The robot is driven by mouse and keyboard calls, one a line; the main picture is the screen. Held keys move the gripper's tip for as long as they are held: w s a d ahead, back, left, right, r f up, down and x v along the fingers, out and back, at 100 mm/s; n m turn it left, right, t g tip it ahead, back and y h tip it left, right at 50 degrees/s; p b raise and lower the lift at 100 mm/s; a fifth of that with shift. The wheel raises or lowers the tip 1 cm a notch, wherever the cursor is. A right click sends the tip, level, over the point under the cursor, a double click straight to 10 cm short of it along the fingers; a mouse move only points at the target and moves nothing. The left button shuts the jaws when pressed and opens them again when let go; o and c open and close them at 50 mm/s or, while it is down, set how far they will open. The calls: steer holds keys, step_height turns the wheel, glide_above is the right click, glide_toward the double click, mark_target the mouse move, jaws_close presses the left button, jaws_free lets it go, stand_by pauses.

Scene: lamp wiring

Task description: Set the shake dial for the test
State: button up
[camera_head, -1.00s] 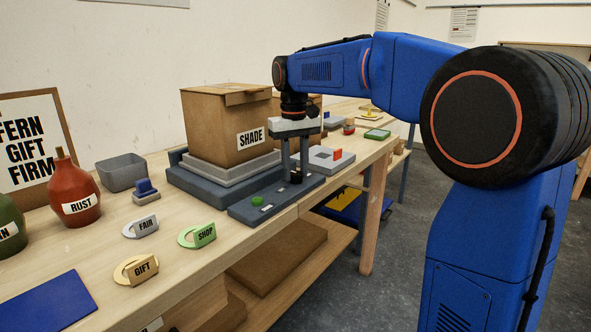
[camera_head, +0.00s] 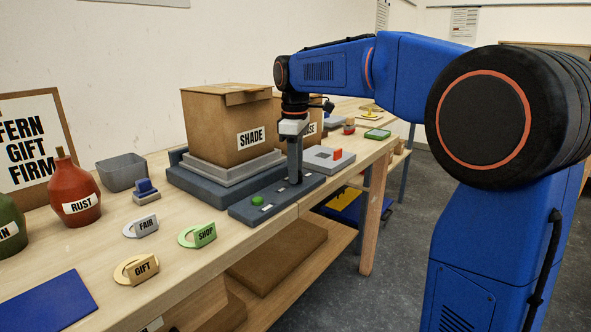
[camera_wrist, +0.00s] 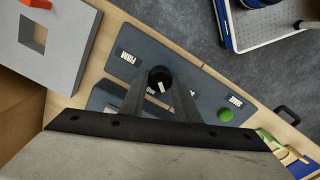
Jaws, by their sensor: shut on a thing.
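The dial is a black round knob (camera_wrist: 160,79) with a small white mark on top, in the wrist view. It stands on a dark grey-blue panel (camera_head: 243,212) at the front table edge, in front of the SHADE box. My gripper (camera_head: 295,181) points straight down and is shut on the dial, a finger at each side of it. In the wrist view, a FIRM label (camera_wrist: 127,58) lies to the left of the knob. Another label lies below it, partly hidden by a finger. A small label (camera_wrist: 235,101) is near the green button (camera_wrist: 225,115).
The SHADE box (camera_head: 225,130) stands on a grey stepped platform (camera_head: 215,182) close behind my gripper. A grey block with a red piece (camera_head: 323,158) is to the right. FAIR (camera_head: 141,228), SHOP (camera_head: 198,236) and GIFT (camera_head: 136,268) tags lie to the left.

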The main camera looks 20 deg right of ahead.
steer(key=shift+n, duration=1)
steer(key=o, duration=1)
steer(key=shift+o, duration=0.2)
step_height(320, 180, up, 17)
steer(key=shift+s+r, duration=0.15)
steer(key=shift+r, duration=0.05)
steer(key=shift+s, duration=0.1)
